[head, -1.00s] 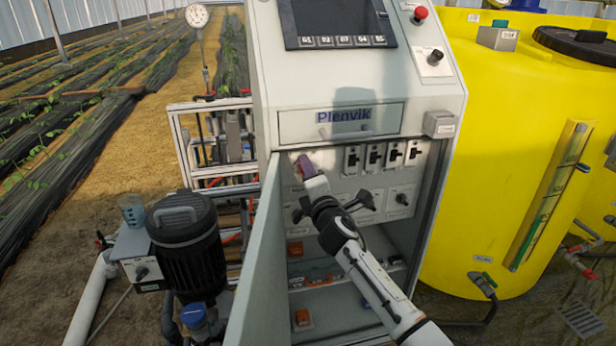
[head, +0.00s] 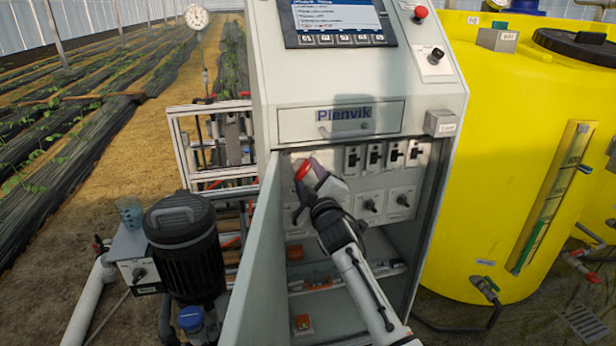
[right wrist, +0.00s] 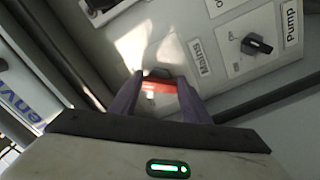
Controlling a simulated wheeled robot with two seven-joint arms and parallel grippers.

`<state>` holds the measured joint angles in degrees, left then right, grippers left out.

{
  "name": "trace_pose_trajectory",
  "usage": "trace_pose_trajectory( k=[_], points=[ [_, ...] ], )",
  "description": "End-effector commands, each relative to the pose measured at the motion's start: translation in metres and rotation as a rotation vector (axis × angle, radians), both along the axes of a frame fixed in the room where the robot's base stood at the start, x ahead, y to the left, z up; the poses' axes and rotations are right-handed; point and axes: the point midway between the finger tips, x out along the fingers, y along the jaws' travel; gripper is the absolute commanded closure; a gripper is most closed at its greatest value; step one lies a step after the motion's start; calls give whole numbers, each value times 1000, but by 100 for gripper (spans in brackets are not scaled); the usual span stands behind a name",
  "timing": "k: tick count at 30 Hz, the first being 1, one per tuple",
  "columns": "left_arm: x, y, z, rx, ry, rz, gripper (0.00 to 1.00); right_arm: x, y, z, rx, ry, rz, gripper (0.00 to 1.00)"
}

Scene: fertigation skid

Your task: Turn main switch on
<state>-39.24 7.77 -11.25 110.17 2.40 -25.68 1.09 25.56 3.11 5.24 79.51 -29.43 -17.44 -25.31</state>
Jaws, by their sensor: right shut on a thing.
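The main switch has a red handle (head: 302,170) at the upper left of the panel inside the open cabinet. In the right wrist view the red handle (right wrist: 157,88) sits beside a label reading "Mains". My right gripper (head: 306,176) is shut on this handle, with one purple finger on each side in the wrist view (right wrist: 160,92). The fingers hide part of the switch. The cabinet screen (head: 338,17) is lit and shows lines of text. My left gripper is out of view.
The open cabinet door (head: 256,265) stands left of my right arm. Several black breaker switches (head: 374,157) and rotary knobs (head: 370,205) are on the panel to the right. A black pump motor (head: 185,245) stands left of the door, and a yellow tank (head: 500,160) stands at right.

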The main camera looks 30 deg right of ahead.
Motion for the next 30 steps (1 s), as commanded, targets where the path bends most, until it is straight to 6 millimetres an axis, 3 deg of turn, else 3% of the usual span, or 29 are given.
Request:
trace_pose_trajectory(
  k=[12, 27, 28, 30],
  points=[
    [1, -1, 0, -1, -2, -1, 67, 0, 2, -2, 157, -39, 0, 80],
    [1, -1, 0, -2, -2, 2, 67, 0, 2, -2, 175, -42, 1, 80],
    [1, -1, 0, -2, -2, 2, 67, 0, 2, -2, 175, -42, 1, 54],
    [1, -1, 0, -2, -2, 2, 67, 0, 2, -2, 174, -42, 1, 42]
  ],
)
